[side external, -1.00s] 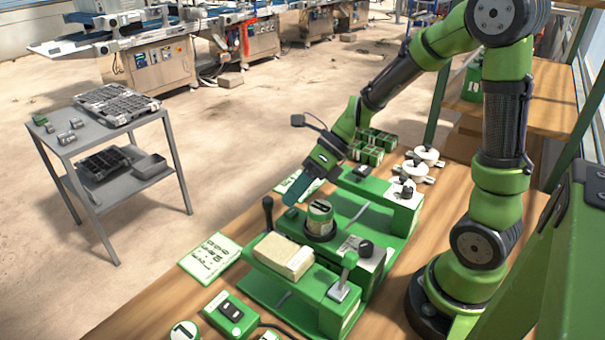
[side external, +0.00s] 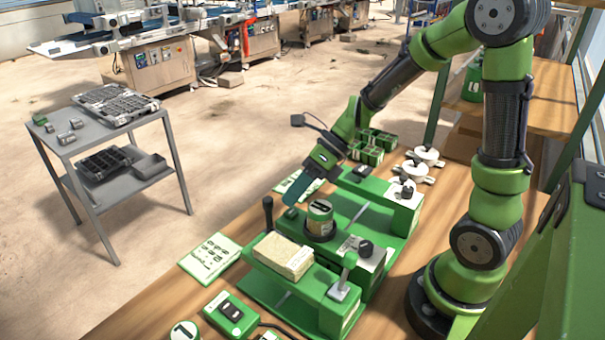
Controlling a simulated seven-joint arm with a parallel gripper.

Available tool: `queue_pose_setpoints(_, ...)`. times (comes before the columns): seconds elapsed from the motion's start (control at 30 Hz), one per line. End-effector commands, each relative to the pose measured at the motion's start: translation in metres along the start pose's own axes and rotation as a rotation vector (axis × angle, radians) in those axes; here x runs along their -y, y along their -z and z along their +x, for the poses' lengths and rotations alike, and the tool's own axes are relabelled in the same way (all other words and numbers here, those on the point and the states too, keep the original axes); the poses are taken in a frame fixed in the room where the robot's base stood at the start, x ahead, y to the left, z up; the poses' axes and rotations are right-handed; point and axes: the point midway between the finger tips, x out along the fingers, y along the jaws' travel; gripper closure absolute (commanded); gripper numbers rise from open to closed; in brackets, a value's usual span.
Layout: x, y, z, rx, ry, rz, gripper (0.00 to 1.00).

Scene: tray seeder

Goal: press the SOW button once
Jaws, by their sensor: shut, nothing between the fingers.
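The green tray seeder (side external: 262,287) stands on the wooden bench. My gripper (side external: 289,201) is shut and empty, pointing down and left over the far left part of the seeder. Its tips are just above a small green piece (side external: 291,213) at the seeder's left edge; I cannot tell whether they touch it. No SOW lettering is readable, so I cannot tell which part is the SOW button. A black knob (side external: 365,247) and a grey lever (side external: 347,268) are on the seeder's right side. A green box with a black switch (side external: 231,311) lies in front.
A labelled round tin (side external: 320,213) and a tan block (side external: 284,254) sit on the seeder, near a black upright handle (side external: 268,212). Printed cards (side external: 210,258) lie to the left. Green trays (side external: 366,154) and white round parts (side external: 427,156) stand behind. A grey cart (side external: 88,133) stands apart.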

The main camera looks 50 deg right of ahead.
Motion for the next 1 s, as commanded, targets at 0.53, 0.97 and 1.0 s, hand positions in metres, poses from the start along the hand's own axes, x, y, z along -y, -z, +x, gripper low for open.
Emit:
queue_pose_setpoints(0.53, 0.0, 0.0, 0.0, 0.0, 0.0, 0.0, 1.0)
queue_pose_setpoints(0.97, 0.0043, 0.0046, 0.0062, -0.001, -0.001, 0.001, 1.0)
queue_pose_setpoints(1.0, 0.0044, 0.0046, 0.0062, 0.0, 0.0, 0.001, 1.0)
